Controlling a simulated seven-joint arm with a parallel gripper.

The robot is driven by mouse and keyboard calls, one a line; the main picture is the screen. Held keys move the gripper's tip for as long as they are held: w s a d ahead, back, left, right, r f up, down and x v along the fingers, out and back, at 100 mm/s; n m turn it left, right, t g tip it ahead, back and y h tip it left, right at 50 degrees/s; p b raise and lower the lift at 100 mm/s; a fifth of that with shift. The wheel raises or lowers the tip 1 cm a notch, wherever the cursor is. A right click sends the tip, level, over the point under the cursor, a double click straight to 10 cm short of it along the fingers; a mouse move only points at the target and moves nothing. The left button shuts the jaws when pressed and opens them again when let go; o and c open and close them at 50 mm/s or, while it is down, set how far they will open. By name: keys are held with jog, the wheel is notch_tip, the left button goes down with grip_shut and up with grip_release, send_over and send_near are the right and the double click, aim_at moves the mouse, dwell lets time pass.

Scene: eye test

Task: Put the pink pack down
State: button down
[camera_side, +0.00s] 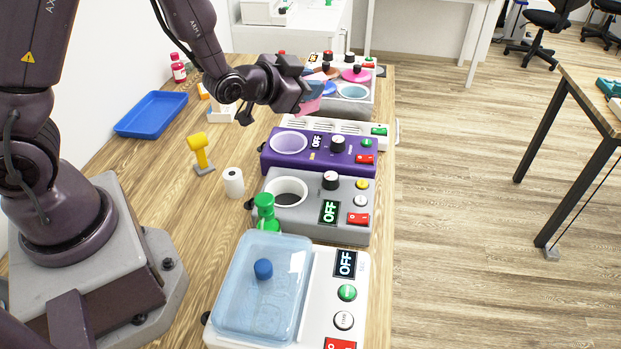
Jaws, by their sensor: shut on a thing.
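The pink pack (309,104) is at the end of my arm, over the far part of the wooden bench. My gripper (305,93) is shut on it. The pack is partly hidden by the gripper, and its lower edge looks raised above the devices behind and below it. Its exact height above the bench cannot be told from this one view.
A purple device (322,155), a grey device (345,228) and a white device with a clear blue tub (230,290) line the bench (160,195). Farther back is a device with coloured lids (354,91). A blue tray (151,114), yellow tool (199,148) and white roll (233,182) stand left.

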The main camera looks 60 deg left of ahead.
jog(key=s+d+r+m+h, duration=0.1)
jog(key=s+d+r+h, duration=0.15)
jog(key=d, duration=0.25)
jog(key=s+a+f+n+y, duration=0.1)
jog(key=a+f, duration=0.3)
jog(key=a, duration=0.6)
jog(key=s+a+f+n+y, duration=0.1)
jog(key=a+f+n, duration=0.15)
jog(key=a, duration=0.65)
jog(key=s+a+f+n+y, duration=0.15)
jog(key=a+f, duration=0.35)
jog(key=a, duration=0.5)
jog(key=shift+w+d+f+m+h, duration=0.25)
jog(key=shift+f+h, duration=0.2)
jog(key=shift+f, duration=0.55)
jog(key=shift+w+d+f+m+h, duration=0.2)
jog(key=shift+f+h, duration=0.3)
jog(key=shift+f, duration=0.5)
jog(key=shift+w+d+f+m+h, duration=0.25)
jog(key=shift+f+h, duration=0.2)
jog(key=shift+f, duration=0.55)
jog(key=shift+f, duration=0.55)
